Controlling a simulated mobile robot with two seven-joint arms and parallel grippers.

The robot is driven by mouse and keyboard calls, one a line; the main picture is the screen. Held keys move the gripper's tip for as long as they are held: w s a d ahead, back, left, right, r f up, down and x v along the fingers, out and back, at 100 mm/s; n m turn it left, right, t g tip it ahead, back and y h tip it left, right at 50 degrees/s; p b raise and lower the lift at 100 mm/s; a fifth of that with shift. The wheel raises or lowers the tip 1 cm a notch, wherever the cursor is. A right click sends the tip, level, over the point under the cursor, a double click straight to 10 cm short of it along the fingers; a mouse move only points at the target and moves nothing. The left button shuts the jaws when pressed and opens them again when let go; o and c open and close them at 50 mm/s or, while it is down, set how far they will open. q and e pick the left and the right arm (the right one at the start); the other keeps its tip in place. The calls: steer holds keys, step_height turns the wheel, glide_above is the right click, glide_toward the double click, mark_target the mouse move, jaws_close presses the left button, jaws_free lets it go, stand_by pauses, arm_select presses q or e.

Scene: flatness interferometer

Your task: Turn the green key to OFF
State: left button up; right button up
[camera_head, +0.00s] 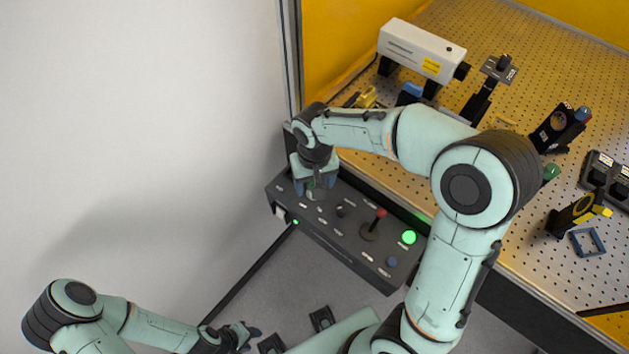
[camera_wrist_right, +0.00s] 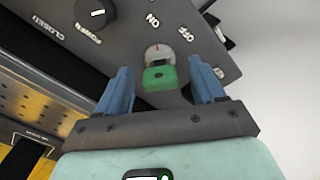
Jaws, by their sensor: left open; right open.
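The green key (camera_wrist_right: 160,77) sits in a round silver lock (camera_wrist_right: 157,52) on the dark control panel (camera_head: 335,229). ON and OFF labels are printed beside the lock in the right wrist view. The key is between the two blue fingers of my right gripper (camera_wrist_right: 163,80), which is open with a gap on each side. In the head view my right gripper (camera_head: 315,188) is over the panel's left end and mostly hides the key. My left gripper (camera_head: 250,335) is open and empty, low over the floor, away from the panel.
The panel also carries a black knob (camera_wrist_right: 93,13), a red-tipped lever (camera_head: 380,213), a lit green button (camera_head: 408,237) and a blue button (camera_head: 391,262). Behind it is a perforated optical table (camera_head: 515,110) with a white laser box (camera_head: 420,48). A white wall stands at left.

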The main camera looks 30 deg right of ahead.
steer(key=c, duration=1.1)
steer(key=shift+m, duration=1.2)
